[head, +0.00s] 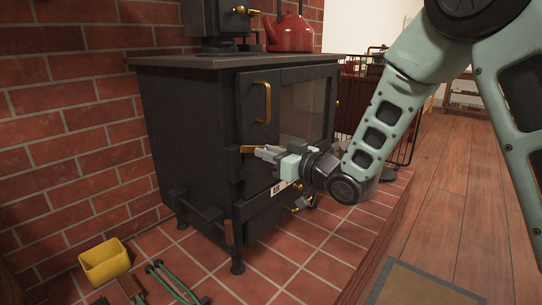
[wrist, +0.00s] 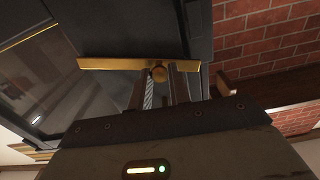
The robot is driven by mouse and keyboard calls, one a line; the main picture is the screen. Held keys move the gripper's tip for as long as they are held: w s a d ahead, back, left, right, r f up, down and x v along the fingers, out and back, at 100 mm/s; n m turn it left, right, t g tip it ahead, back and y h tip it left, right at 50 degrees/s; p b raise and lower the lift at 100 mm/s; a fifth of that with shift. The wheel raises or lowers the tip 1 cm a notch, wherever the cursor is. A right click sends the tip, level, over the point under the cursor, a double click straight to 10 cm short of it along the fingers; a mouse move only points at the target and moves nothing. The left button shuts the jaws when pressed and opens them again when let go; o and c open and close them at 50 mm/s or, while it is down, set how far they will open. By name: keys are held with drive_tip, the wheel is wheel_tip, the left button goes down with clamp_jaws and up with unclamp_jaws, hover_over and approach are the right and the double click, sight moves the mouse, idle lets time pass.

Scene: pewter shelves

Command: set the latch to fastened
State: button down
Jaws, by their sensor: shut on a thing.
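The latch is a brass bar (head: 249,149) on the front of the black stove (head: 190,120), below the door's brass handle. In the head view its left end shows, roughly level, and my gripper hides the rest. In the wrist view the brass bar (wrist: 105,64) runs across the dark stove front with a round brass knob (wrist: 159,73) at its middle. My gripper (head: 264,153) is at the stove front, shut on the latch at this knob. The fingers (wrist: 160,88) stand on either side of the knob in the wrist view.
A brass door handle (head: 262,102) stands above the latch, beside the glass. A red kettle (head: 289,33) sits on the stove top. A yellow bin (head: 104,262) and tools lie on the tiles. A black wire guard (head: 397,130) stands behind my arm.

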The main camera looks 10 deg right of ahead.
drive_tip(key=shift+s+a+f+n+b, duration=0.1)
drive_tip(key=shift+f+n+b, duration=0.75)
drive_tip(key=shift+b, duration=0.2)
drive_tip(key=shift+s+a+f+n+b, duration=0.1)
drive_tip(key=shift+f+n+b, duration=0.65)
drive_tip(key=shift+n+b, duration=0.25)
drive_tip(key=c, duration=1.3)
unclamp_jaws()
